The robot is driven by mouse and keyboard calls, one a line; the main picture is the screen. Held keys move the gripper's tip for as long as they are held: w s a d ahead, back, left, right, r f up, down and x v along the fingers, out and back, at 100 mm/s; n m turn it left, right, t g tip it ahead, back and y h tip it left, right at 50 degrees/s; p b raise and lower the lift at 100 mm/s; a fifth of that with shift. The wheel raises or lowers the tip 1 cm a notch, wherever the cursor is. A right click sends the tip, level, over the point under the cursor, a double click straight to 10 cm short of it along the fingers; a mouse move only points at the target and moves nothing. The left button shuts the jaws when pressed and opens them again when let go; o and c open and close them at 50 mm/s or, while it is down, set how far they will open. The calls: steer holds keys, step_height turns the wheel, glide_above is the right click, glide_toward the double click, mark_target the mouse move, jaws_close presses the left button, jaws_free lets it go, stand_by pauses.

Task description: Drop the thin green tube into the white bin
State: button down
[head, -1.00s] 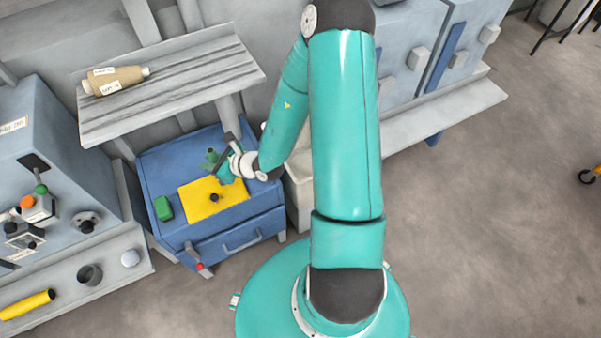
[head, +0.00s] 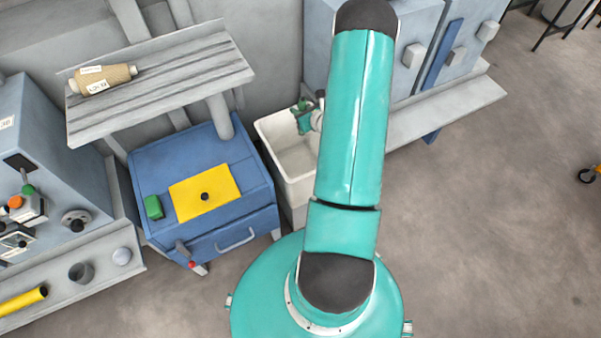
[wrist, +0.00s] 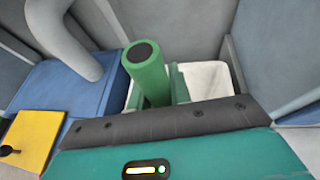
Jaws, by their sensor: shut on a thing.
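The thin green tube (wrist: 146,74) stands out of my gripper (wrist: 165,88) in the wrist view, its dark round end towards the camera. My gripper is shut on it. In the head view my gripper (head: 303,118) is over the white bin (head: 263,138), with a small green part of the tube (head: 299,106) showing; my arm hides the bin's right side. In the wrist view the white bin (wrist: 208,80) lies behind and below the tube and fingers. I cannot tell how high the tube is above the rim.
A blue cabinet (head: 150,170) with a yellow sheet (head: 215,200) and a green block (head: 153,207) stands left of the bin. Grey lockers (head: 400,25) stand right. Open floor (head: 490,220) lies at right.

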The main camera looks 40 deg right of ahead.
step_height(320, 180, down, 6)
steer(key=d, duration=0.1)
steer(key=shift+s, duration=0.2)
stand_by(0.3)
steer(key=c, duration=1.2)
jaws_free()
steer(key=v, duration=1.4)
steer(key=shift+a, duration=0.1)
